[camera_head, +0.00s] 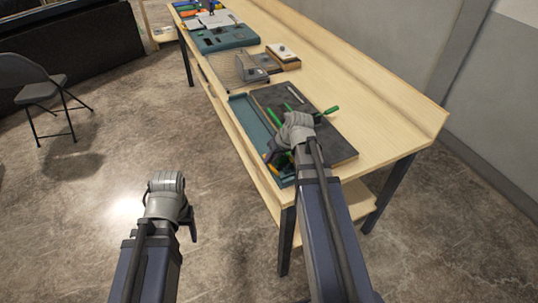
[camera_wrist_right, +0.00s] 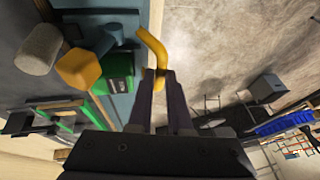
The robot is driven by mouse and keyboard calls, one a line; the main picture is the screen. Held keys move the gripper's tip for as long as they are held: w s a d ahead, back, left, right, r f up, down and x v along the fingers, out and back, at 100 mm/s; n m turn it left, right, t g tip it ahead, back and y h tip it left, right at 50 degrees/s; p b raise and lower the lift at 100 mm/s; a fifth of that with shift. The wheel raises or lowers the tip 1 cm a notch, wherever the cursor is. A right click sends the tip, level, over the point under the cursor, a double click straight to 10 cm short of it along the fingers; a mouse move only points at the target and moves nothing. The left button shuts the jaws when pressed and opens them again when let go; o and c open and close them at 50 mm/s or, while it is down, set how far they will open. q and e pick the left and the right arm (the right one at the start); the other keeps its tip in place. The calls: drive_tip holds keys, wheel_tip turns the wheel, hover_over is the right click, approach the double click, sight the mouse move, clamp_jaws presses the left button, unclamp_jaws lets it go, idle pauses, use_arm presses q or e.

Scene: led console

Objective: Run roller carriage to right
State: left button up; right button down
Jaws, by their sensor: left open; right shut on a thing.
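My right gripper (camera_wrist_right: 167,98) is shut on a bent yellow handle (camera_wrist_right: 152,45), which rises between its fingers in the right wrist view. Beside it is a green block (camera_wrist_right: 115,70) with a yellow piece (camera_wrist_right: 78,68) and a grey roller-like cylinder (camera_wrist_right: 40,48); I cannot tell for sure that these form the roller carriage. In the head view, my right arm's wrist covers much of this spot, at the teal tray (camera_head: 250,125) along the near side of a dark slab (camera_head: 335,145). My left gripper (camera_head: 192,228) is open and empty, over the floor.
Green-handled parts (camera_head: 330,111) lie on the slab. A grey device (camera_head: 250,70), a small white-topped box (camera_head: 283,54) and a teal console (camera_head: 222,38) stand further along the wooden table (camera_head: 370,95). A folding chair (camera_head: 40,85) stands left. The floor between is clear.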

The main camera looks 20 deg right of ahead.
drive_tip(key=shift+s, duration=0.3)
drive_tip(key=c, duration=0.8)
unclamp_jaws()
drive_tip(key=shift+s, duration=0.1)
drive_tip(key=shift+c, duration=0.2)
drive_tip(key=p+v, duration=0.7)
drive_tip(key=shift+r, duration=0.35)
drive_tip(key=shift+s, duration=0.1)
